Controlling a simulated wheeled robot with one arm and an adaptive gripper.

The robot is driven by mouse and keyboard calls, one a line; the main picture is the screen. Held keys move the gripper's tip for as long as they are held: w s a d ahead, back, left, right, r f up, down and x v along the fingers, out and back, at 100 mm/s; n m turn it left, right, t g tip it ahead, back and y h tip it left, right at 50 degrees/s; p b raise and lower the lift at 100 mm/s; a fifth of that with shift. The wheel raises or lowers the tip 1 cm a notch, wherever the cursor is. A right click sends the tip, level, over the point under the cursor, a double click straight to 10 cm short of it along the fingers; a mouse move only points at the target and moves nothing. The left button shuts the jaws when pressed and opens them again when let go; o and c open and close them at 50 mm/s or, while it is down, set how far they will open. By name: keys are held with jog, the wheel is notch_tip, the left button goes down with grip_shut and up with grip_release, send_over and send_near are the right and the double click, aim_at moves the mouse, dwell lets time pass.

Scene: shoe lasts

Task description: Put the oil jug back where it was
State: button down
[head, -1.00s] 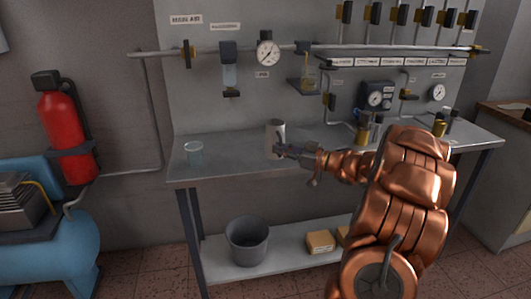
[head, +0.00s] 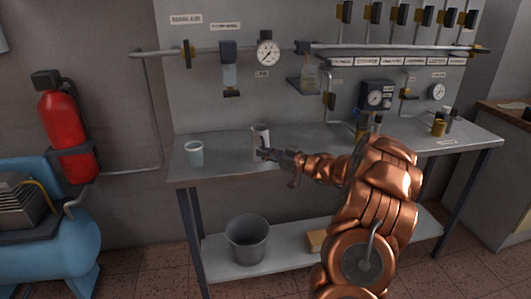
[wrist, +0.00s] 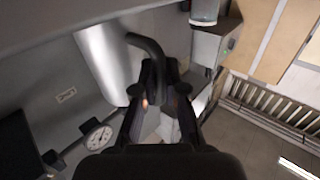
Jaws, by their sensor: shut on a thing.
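The oil jug (head: 260,135) is a pale metal cylinder, upright or nearly so, over the left half of the bench. In the wrist view the silver jug (wrist: 103,62) shows large, with its dark curved handle (wrist: 146,45) toward me. My gripper (head: 269,154) comes at the jug from the right; in the wrist view its fingers (wrist: 160,82) are closed on the handle. I cannot tell whether the jug's base touches the bench top.
A pale cup (head: 194,155) stands on the bench (head: 225,165) left of the jug. Bare bench lies between them. Pipes and a gauge (head: 267,53) are on the panel behind. Small brass fittings (head: 438,128) stand at the right. A grey bucket (head: 247,240) is on the shelf below.

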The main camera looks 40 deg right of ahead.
jog(key=shift+f, duration=0.1)
jog(key=c, duration=1.2)
grip_release()
jog(key=shift+s, duration=0.1)
jog(key=v, duration=1.2)
jog(key=shift+b, duration=0.4)
